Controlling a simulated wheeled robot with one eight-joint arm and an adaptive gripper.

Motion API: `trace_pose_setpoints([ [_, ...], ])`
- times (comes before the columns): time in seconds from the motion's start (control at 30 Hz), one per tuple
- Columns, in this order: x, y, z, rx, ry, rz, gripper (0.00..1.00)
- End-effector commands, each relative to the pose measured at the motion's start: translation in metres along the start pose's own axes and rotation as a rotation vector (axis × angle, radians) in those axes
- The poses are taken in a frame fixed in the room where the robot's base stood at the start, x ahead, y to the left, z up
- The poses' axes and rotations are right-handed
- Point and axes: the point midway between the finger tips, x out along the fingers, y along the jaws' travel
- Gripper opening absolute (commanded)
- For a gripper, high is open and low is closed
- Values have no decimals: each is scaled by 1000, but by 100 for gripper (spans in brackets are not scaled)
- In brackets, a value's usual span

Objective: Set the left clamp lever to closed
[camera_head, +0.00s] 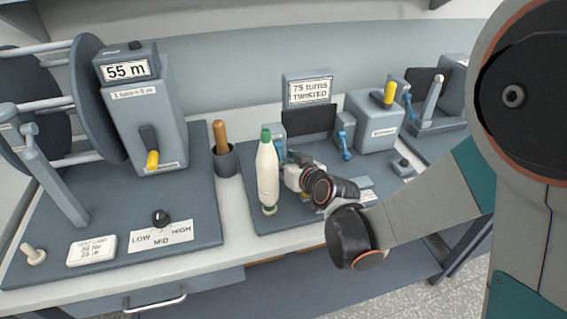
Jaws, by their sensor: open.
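The left clamp (267,133) is a grey-blue post on the middle station, left of a black panel. Its blue lever (279,148) shows only in part, and its lower end is hidden by my gripper. The right clamp (345,128) has a blue lever (346,147) that hangs downward. My gripper (294,163) is open, just in front of the left clamp and right of the white bobbin. Its fingers are small here and seen from behind. I cannot tell whether they touch the lever.
A white bobbin with a green top (267,172) stands close left of my gripper. A wooden-handled tool in a cup (222,148) is farther left. A sign reading "75 turns TWISTED" (309,91) stands behind. A grey box with a yellow handle (374,123) is at right.

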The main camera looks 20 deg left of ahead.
Motion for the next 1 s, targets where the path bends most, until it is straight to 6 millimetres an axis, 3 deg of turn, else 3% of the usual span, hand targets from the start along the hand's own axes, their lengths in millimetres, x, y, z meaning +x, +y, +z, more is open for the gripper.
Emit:
trace_pose_setpoints([
  [0.2,0,0,0,0,0,0,44],
  [0.4,0,0,0,0,0,0,0],
  [0.73,-2,0,-2,3,-20,2,0],
  [1.0,-8,-2,-11,26,-152,14,0],
])
